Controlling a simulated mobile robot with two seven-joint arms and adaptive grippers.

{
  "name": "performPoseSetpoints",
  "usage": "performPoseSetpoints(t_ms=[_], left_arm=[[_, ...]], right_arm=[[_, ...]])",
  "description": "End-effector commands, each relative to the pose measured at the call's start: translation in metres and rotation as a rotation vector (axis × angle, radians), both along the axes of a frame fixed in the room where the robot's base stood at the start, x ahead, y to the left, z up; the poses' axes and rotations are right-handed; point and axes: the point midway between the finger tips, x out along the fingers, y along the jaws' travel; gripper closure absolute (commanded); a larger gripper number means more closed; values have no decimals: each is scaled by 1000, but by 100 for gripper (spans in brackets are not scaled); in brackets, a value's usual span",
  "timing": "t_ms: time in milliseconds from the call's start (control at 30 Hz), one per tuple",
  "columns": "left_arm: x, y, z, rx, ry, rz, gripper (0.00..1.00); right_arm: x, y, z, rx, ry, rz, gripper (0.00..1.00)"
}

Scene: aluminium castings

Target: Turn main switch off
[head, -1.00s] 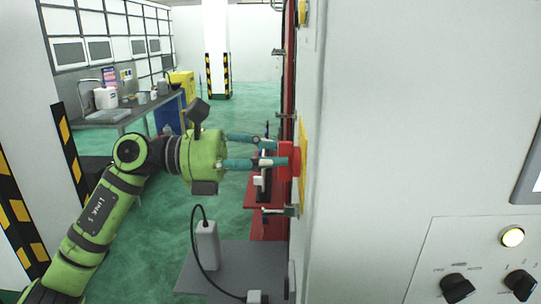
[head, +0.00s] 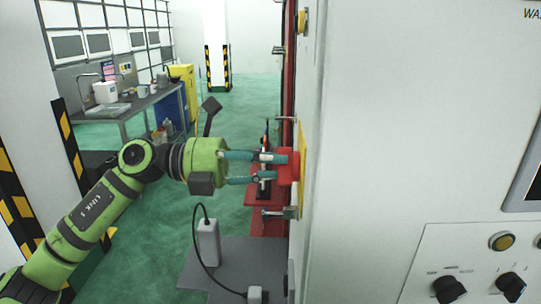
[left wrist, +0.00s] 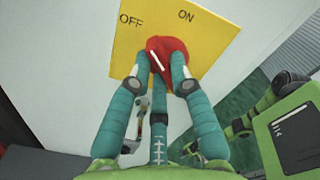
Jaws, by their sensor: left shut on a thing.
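The main switch is a red knob (head: 290,167) on a yellow plate (head: 302,150) on the side of the white machine cabinet. In the left wrist view the knob (left wrist: 171,46) sits below the words OFF and ON on the plate (left wrist: 207,35). The white mark on the knob tilts to the upper left, toward OFF. My left gripper (head: 275,168) is shut on the knob, with teal fingers around it; they also show in the left wrist view (left wrist: 160,62). The fingers hide part of the knob. My right gripper is not in view.
The white cabinet (head: 400,110) fills the right side. Its front panel has black knobs (head: 449,289) and a dull yellow lamp (head: 502,241). A grey surface (head: 240,262) with a corded white device (head: 208,242) lies below my left gripper. A workbench (head: 140,108) stands farther back.

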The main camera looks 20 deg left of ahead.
Motion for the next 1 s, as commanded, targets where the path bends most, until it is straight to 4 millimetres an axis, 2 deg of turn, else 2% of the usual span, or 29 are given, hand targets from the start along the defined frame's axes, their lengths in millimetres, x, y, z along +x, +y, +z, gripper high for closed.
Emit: performPoseSetpoints(t_ms=[400, 933, 967, 1000], left_arm=[[0, 0, 0, -52, 172, 1, 100], [0, 0, 0, -60, 194, 2, 100], [0, 0, 0, -60, 194, 2, 71], [0, 0, 0, -60, 194, 2, 55]], right_arm=[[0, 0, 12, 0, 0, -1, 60], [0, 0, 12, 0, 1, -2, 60], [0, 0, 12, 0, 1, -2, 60], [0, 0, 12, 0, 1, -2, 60]])
